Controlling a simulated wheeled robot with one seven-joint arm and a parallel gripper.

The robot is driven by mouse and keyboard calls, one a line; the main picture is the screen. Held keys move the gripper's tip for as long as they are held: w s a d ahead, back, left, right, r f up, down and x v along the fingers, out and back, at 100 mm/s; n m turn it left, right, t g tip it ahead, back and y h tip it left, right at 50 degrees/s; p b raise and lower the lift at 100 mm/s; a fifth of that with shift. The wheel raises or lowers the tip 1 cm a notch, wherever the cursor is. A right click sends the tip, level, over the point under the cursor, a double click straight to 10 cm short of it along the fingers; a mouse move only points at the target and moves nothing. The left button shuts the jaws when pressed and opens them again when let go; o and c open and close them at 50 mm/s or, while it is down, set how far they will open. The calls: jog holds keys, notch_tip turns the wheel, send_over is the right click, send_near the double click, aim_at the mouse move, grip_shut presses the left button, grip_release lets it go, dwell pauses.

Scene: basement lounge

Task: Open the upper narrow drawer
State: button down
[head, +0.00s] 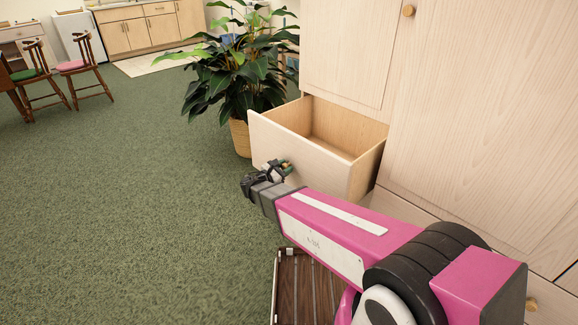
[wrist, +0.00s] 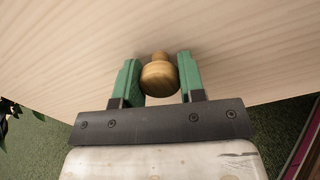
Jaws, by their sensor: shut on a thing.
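A pale wood drawer (head: 312,158) sticks well out of the tall cabinet in the head view, and its empty-looking inside shows from above. Its round wooden knob (wrist: 159,76) is between the green fingers in the wrist view. My gripper (head: 286,166) is at the drawer's front face and is shut on the knob.
A leafy plant (head: 240,75) in a woven basket (head: 240,138) stands just left of the drawer. A cabinet door (head: 490,110) with a knob (head: 408,10) is to the right, and another knob (head: 531,304) is lower down. Green carpet (head: 130,190) is clear at left.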

dwell(0.3)
jog(key=c, duration=0.7)
grip_release()
jog(key=shift+a, duration=0.1)
jog(key=v, duration=1)
jog(key=shift+s+a, duration=0.2)
jog(key=shift+s, duration=0.1)
